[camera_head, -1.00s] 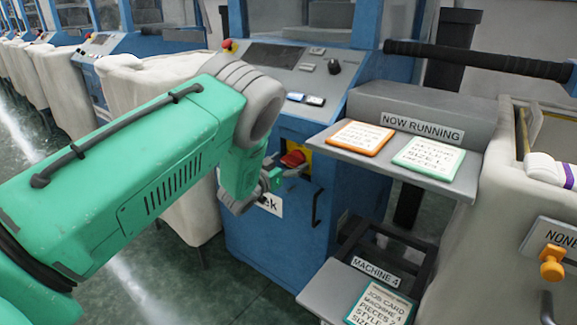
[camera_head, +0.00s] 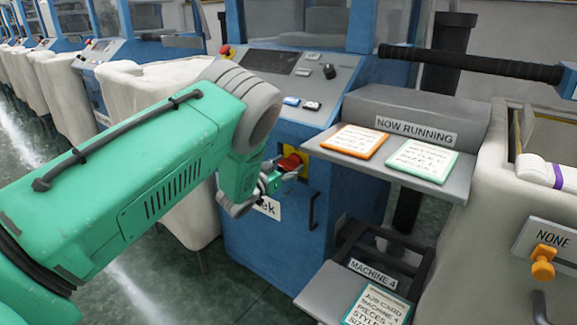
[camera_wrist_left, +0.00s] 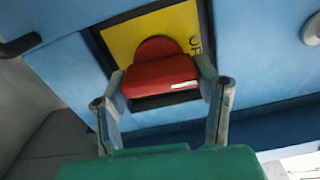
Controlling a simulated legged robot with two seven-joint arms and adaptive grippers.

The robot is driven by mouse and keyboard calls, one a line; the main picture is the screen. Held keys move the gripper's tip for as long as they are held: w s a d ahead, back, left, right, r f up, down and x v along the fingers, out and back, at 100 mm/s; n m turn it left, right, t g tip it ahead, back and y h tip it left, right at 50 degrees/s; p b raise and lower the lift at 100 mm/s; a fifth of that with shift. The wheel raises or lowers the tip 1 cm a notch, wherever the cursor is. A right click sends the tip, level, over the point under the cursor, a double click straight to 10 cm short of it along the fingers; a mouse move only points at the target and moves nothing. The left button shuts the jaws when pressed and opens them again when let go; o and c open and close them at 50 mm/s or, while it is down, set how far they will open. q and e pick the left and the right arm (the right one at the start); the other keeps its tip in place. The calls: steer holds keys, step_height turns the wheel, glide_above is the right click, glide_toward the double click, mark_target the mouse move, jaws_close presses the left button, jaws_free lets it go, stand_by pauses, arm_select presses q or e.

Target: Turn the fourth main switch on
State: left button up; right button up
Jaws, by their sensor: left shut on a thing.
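The red main switch (camera_head: 290,163) sits on a yellow plate (camera_head: 303,171) on the front of the blue machine. A "MACHINE 4" label (camera_head: 374,274) is on a low shelf beside it. In the left wrist view the red handle (camera_wrist_left: 160,75) lies about level, with a white mark near its right end. Part of a black word shows on the yellow plate (camera_wrist_left: 125,40). My left gripper (camera_head: 280,175) is at the switch, its fingers (camera_wrist_left: 162,90) shut on the handle from both sides. My right gripper is not in view.
A grey shelf (camera_head: 452,196) with two cards juts out right of the switch. A black door handle (camera_head: 313,210) is below it. A control panel (camera_head: 300,75) is above. White bins (camera_head: 150,90) stand left and a cream bin (camera_head: 490,215) right.

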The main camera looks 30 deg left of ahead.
arm_select(q)
steer(key=shift+s+f+m, duration=0.15)
steer(key=shift+f+m, duration=0.25)
steer(key=shift+m, duration=0.3)
steer(key=m, duration=0.2)
steer(key=shift+d+m, duration=0.1)
steer(key=shift+m, duration=0.2)
steer(key=m, duration=0.4)
steer(key=shift+f+m, duration=0.1)
steer(key=shift+m, duration=0.2)
steer(key=m, duration=0.4)
steer(key=shift+m, duration=0.3)
steer(key=shift+m+b, duration=0.45)
steer(key=shift+m, duration=1.35)
steer(key=o, duration=1.2)
